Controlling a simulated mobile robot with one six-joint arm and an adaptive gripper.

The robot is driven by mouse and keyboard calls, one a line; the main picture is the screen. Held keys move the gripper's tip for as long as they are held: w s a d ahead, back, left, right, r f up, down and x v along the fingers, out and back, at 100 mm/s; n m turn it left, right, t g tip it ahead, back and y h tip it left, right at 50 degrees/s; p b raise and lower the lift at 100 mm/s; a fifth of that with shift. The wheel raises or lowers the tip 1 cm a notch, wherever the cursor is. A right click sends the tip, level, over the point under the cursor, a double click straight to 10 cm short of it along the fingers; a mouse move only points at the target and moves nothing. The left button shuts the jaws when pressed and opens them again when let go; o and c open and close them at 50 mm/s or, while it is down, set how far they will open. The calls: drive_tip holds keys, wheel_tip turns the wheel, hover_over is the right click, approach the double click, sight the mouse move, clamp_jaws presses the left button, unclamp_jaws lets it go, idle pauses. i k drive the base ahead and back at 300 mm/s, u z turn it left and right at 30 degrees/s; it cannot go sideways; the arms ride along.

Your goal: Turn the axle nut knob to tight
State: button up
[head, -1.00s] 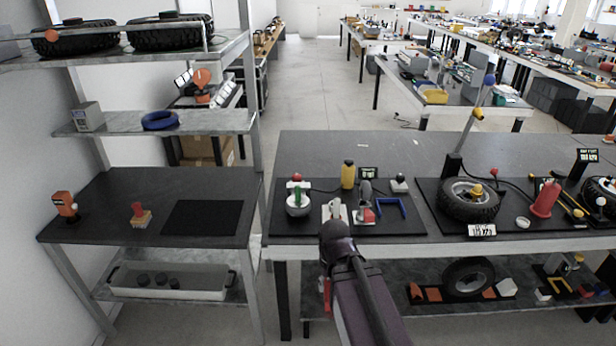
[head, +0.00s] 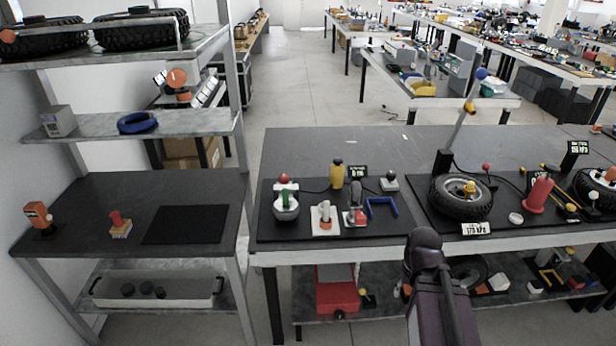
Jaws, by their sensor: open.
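A tyred wheel (head: 447,207) lies on a black mat on the workbench, right of centre. A yellow knob (head: 470,187) stands at its hub; I take it for the axle nut knob. Its tight or loose setting is too small to read. A white label reading about 173 kPa (head: 476,228) is at the wheel's front edge. My dark arm reaches up from the bottom, its rounded top in front of the bench, left of the wheel. My gripper's fingers cannot be made out.
Left of the wheel, a second mat holds a green-handled device (head: 286,205), a yellow bottle (head: 337,174) and a blue bracket (head: 381,207). A lever post (head: 457,130) rises behind the wheel; a red cone (head: 538,194) stands right. A red box (head: 337,290) sits underneath. The bench's rear is mostly clear.

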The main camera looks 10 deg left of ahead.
sight(284, 179)
drive_tip(key=z, duration=0.25)
drive_tip(key=i, duration=0.75)
drive_tip(key=u, duration=1.2)
